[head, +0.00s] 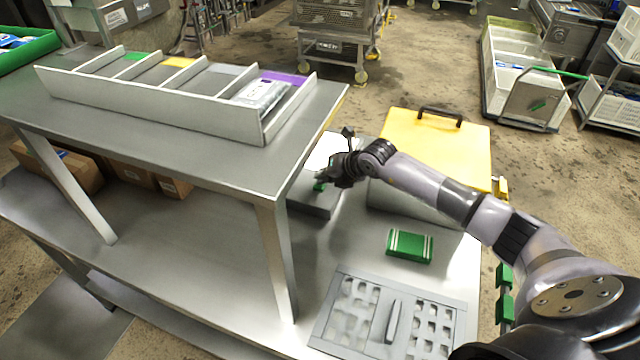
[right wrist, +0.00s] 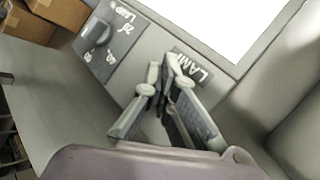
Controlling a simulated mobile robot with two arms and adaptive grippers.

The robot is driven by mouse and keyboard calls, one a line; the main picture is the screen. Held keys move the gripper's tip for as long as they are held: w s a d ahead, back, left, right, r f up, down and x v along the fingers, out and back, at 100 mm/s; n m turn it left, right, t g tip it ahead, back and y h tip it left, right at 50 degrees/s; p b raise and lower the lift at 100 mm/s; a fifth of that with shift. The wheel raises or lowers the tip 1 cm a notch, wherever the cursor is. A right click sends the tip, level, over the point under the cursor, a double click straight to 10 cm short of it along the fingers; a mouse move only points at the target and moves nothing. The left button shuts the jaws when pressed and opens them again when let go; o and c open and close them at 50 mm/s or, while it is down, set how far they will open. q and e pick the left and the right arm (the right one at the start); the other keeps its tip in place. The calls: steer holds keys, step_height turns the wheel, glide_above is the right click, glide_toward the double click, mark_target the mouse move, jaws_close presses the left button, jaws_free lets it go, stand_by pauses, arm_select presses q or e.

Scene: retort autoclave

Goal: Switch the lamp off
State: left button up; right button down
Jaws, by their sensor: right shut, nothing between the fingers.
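The lamp is a grey box with a bright white panel (head: 325,150) on the lower steel table. The panel also shows, glowing white, in the right wrist view (right wrist: 225,25). Below it is a dark plate lettered "LAM" (right wrist: 192,62), partly covered by my fingers. My right gripper (head: 325,180) is shut and empty at the front of the box; its fingertips (right wrist: 168,65) are close to the label. The fingers hide whatever lies right behind them, and I cannot tell whether they touch. A small green part (head: 320,186) shows by the fingers. My left gripper is out of view.
A dark knob (right wrist: 97,33) sits on a marked plate left of the label. A yellow-lidded box (head: 440,145) stands under my right arm. A green box (head: 409,246) and a grey slotted tray (head: 455,330) lie nearer. The raised shelf (head: 215,170) borders the left.

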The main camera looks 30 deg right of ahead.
steer(key=shift+r+p, duration=0.7)
steer(key=shift+r, duration=0.2)
step_height(320, 180, up, 6)
steer(key=p, duration=0.4)
stand_by(0.6)
